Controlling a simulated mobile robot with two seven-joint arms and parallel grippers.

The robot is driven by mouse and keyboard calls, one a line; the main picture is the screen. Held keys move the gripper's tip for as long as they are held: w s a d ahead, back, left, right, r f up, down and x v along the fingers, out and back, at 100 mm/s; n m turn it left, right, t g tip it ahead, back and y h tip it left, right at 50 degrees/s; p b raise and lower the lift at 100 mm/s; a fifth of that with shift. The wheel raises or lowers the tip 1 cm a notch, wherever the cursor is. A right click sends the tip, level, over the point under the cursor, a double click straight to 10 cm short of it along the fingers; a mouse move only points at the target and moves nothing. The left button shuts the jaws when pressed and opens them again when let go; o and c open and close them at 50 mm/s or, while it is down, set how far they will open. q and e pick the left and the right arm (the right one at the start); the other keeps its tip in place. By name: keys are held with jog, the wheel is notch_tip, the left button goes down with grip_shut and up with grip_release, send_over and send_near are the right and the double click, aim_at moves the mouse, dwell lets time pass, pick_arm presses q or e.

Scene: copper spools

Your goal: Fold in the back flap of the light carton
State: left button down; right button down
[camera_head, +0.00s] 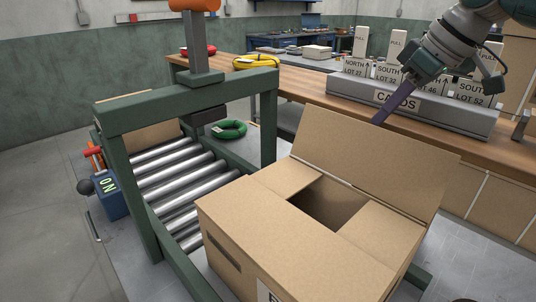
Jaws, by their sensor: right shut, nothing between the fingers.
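The light carton (285,250) stands in the lower middle, at the near end of the roller conveyor. Its back flap (370,152) stands up, leaning back. The two side flaps and the front flap lie folded inward, leaving a dark gap (330,200) in the middle. My right gripper (380,120) comes in from the upper right. It is shut and empty, its fingers pointing down and left, close to the upper edge of the back flap. I cannot tell whether it touches the flap. My left gripper is not in view.
A green frame (185,105) spans the rollers (175,165) left of the carton. Behind, a wooden bench (300,82) carries a grey card rack (440,112) with upright cards, just beyond the right gripper. A green ring (229,129) and a yellow spool (256,62) lie farther back.

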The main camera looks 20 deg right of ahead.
aim_at(374, 142)
jog(key=shift+f+b, duration=2.95)
jog(key=shift+f, duration=0.05)
jog(key=shift+s+a+r+p, duration=0.1)
jog(key=shift+a+r+p, duration=0.2)
jog(key=shift+p, duration=0.45)
jog(key=shift+s+a+r+p, duration=0.1)
jog(key=shift+s+a+p, duration=0.25)
jog(key=shift+a+p, duration=0.5)
jog(key=shift+s+a+p, duration=0.4)
jog(key=shift+a+p, duration=0.35)
jog(key=shift+a, duration=0.15)
jog(key=shift+s+a+p, duration=0.35)
jog(key=shift+a+p, duration=0.4)
jog(key=shift+a, duration=0.15)
jog(key=shift+s+a+p, duration=0.4)
jog(key=shift+a+p, duration=0.35)
jog(key=shift+a, duration=0.15)
jog(key=a+f+p, duration=0.1)
jog(key=s+a+p, duration=0.1)
jog(key=a, duration=0.1)
jog(key=s+a+f, duration=0.1)
jog(key=shift+a+f+p, duration=0.35)
jog(key=shift+p, duration=0.05)
jog(key=shift+w+r, duration=0.1)
